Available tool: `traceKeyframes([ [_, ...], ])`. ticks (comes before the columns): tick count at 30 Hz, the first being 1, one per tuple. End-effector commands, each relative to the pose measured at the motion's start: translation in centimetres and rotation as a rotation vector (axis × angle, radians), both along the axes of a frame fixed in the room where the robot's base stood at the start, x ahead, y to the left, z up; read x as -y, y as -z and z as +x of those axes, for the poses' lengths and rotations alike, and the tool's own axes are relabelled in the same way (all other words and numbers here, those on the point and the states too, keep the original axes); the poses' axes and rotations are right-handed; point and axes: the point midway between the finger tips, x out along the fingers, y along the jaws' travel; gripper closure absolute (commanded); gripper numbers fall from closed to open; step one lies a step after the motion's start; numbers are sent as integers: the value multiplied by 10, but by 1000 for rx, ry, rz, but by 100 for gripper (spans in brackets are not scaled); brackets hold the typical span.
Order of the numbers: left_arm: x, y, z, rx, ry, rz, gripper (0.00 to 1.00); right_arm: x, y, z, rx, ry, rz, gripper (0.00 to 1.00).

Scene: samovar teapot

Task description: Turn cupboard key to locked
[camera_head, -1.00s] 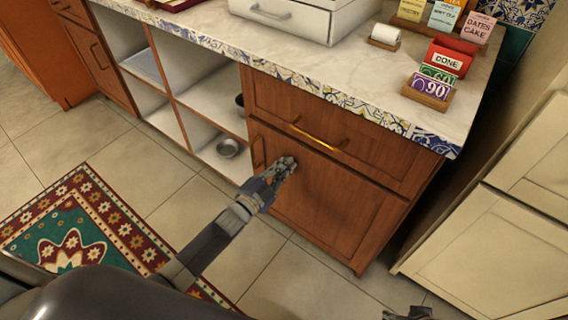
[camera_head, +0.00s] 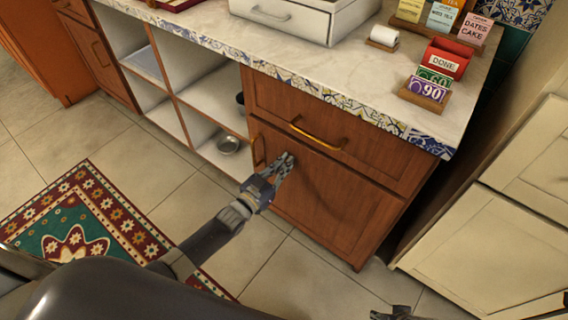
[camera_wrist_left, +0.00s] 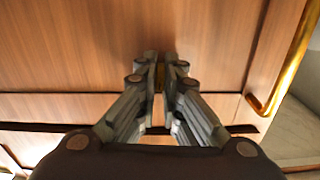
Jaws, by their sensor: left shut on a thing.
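The brown wooden cupboard door (camera_head: 335,205) is closed below a drawer in the head view. My left gripper (camera_head: 287,160) is at the upper left part of this door. In the left wrist view, my left gripper (camera_wrist_left: 160,65) has its fingers close together against the wood, shut on the key. A small brassy patch, apparently the key (camera_wrist_left: 183,68), shows by the fingertips. The rest of the key is hidden by the fingers, so I cannot tell its angle. My right gripper (camera_head: 398,313) shows only in part at the bottom edge, away from the cupboard.
A brass door handle (camera_head: 257,150) is just left of my left gripper. A brass drawer handle (camera_head: 318,137) is above it. A cream cabinet (camera_head: 490,240) stands at the right.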

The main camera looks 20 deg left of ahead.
Motion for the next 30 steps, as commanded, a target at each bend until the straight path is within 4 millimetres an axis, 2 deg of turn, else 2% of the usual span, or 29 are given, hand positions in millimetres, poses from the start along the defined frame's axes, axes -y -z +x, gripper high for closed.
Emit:
traceKeyframes([
  [9, 0, 1, 0, -30, 0, -73, 100, 0, 4, -1, -2, 0, 1, 60],
  [22, 0, 1, -1, -32, 0, -81, 100, -1, 4, 0, 1, -1, 1, 60],
  [24, 0, 1, -1, -32, 0, -81, 79, -1, 4, 0, 0, -1, 1, 60],
  [25, 0, 1, -1, -32, 0, -81, 73, -1, 4, 0, 0, -1, 1, 60],
  [30, 0, 1, 0, -31, 0, -80, 73, -1, 4, 0, -2, -1, 0, 60],
])
